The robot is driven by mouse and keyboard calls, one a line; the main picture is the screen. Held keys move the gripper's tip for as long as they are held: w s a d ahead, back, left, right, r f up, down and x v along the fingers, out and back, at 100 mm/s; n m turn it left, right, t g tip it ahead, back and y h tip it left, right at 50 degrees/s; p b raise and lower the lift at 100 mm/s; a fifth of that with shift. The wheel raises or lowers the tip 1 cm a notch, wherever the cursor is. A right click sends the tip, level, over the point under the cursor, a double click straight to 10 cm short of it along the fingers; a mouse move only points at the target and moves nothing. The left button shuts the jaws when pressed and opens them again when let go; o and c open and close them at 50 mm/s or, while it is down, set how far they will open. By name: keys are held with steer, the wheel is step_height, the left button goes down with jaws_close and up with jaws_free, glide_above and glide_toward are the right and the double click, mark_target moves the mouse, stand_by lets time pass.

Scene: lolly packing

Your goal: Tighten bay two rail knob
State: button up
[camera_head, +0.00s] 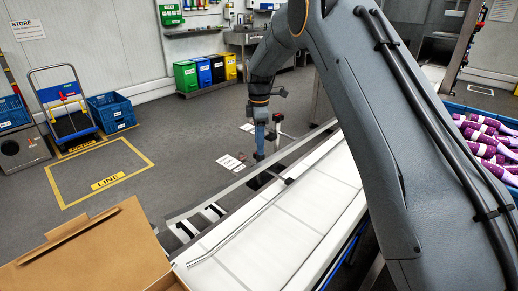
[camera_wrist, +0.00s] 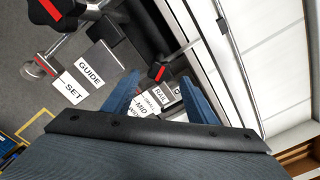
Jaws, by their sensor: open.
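In the wrist view, a black knob with a red bar (camera_wrist: 156,72) stands beside the guide rail, just ahead of and roughly between the blue fingertips of my gripper (camera_wrist: 158,80). The jaws are open, and I cannot tell whether they touch it. No bay number is readable. In the head view my gripper (camera_head: 260,152) points down at the far side of the conveyor, and the knob below it is not clear.
The white conveyor belt (camera_head: 305,211) runs beside a thin metal guide rail (camera_head: 236,228). Cards reading GUIDE (camera_wrist: 92,68) and SET (camera_wrist: 72,87) lie left of the fingers. An open cardboard box (camera_head: 92,252) is at the front left. Grey floor lies beyond.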

steer(key=shift+f+p, duration=0.45)
steer(key=shift+f, duration=1.4)
steer(key=c, duration=1.1)
steer(key=shift+o, duration=0.2)
